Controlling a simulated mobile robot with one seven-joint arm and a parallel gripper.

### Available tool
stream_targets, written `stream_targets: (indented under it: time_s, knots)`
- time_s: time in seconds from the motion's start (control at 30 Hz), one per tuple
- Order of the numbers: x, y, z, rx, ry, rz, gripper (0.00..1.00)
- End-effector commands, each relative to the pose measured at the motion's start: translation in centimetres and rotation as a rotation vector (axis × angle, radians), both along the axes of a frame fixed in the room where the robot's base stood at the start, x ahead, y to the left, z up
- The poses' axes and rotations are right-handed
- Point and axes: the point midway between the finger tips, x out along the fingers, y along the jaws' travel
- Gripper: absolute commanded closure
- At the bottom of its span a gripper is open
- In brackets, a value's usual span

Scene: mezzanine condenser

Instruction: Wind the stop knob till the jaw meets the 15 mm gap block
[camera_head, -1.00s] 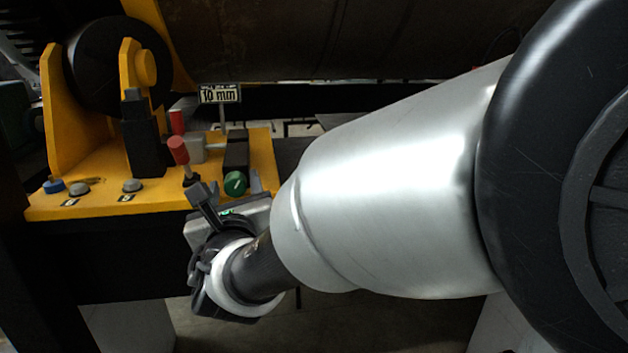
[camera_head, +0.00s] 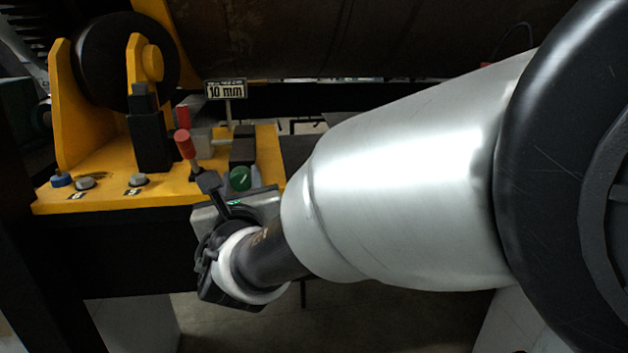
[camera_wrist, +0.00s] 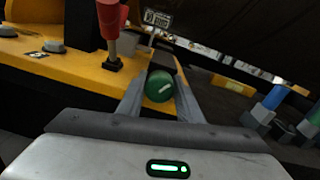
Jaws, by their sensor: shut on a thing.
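The green round stop knob (camera_head: 240,178) with a white pointer mark is on the front of a dark block at the right of the yellow base. In the wrist view the knob (camera_wrist: 160,86) is between the two grey fingers of my gripper (camera_wrist: 160,94), which is shut on it. In the head view my gripper (camera_head: 236,192) reaches the knob from the front, and my wrist hides part of the fingers. A sign (camera_head: 226,90) above reads 10 mm. I cannot tell the jaw and the gap block apart with certainty among the grey and dark blocks behind the knob.
A red-handled lever (camera_head: 184,144) stands just left of the knob, close to my finger. Grey buttons (camera_head: 138,180) and a blue one (camera_head: 61,180) line the front of the yellow base (camera_head: 110,200). A large dark cylinder (camera_head: 330,40) runs behind.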

Motion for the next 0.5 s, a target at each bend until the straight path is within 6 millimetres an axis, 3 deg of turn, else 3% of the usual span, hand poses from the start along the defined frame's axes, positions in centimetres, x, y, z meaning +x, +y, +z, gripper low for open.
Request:
stream_targets:
  time_s: [0.5]
  knots:
    - [-0.03,-0.07,-0.80,0.392,0.090,0.002,0.90]
